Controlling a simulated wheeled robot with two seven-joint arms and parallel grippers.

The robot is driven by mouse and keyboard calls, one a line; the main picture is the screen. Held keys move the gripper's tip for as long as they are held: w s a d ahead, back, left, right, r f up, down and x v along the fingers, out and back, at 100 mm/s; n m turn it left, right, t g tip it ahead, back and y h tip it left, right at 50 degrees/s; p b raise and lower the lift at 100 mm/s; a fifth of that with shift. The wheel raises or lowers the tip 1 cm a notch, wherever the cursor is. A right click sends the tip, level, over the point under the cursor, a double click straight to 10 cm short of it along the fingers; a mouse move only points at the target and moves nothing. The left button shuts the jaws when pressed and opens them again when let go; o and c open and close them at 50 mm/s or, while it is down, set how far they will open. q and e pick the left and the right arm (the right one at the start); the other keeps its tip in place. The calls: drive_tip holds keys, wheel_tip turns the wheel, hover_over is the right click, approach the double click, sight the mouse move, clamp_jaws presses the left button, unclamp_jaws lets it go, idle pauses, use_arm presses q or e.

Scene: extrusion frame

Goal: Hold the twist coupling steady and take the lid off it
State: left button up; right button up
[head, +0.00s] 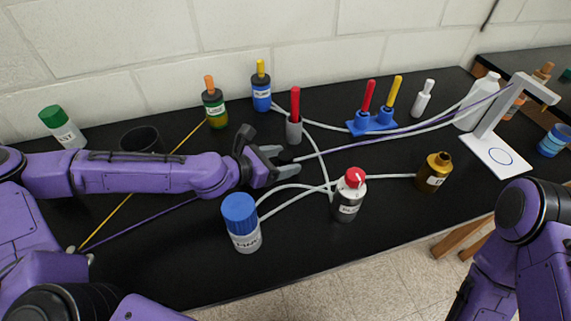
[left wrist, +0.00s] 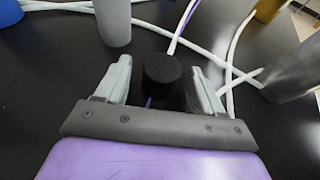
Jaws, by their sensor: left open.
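A small black cylinder (head: 286,157) on the dark bench appears to be the twist coupling. In the left wrist view the black cylinder (left wrist: 162,70) shows its round end, with a purple cable at both its near and far sides. I cannot make out a seam between lid and body. My left gripper (head: 279,160) is open and low over the bench. In the left wrist view its fingers (left wrist: 160,85) stand on either side of the cylinder, with gaps visible. My right arm shows at the right, but its gripper is out of view.
A grey holder with a red handle (head: 295,117) stands just behind the left gripper. A red-capped bottle (head: 348,198) and a blue-lidded jar (head: 241,223) stand in front. White cables (head: 325,165) cross the bench close by. A brown bottle (head: 434,172) stands further right.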

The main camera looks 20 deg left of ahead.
use_arm(q)
drive_tip(key=shift+w+d+f, duration=0.25)
drive_tip(key=shift+w+d, duration=0.15)
drive_tip(key=shift+w, duration=0.15)
drive_tip(key=shift+s+r, duration=0.1)
drive_tip(key=shift+s, duration=0.05)
drive_tip(key=shift+c, duration=0.9)
drive_tip(key=c, duration=0.9)
drive_tip(key=shift+c, duration=0.2)
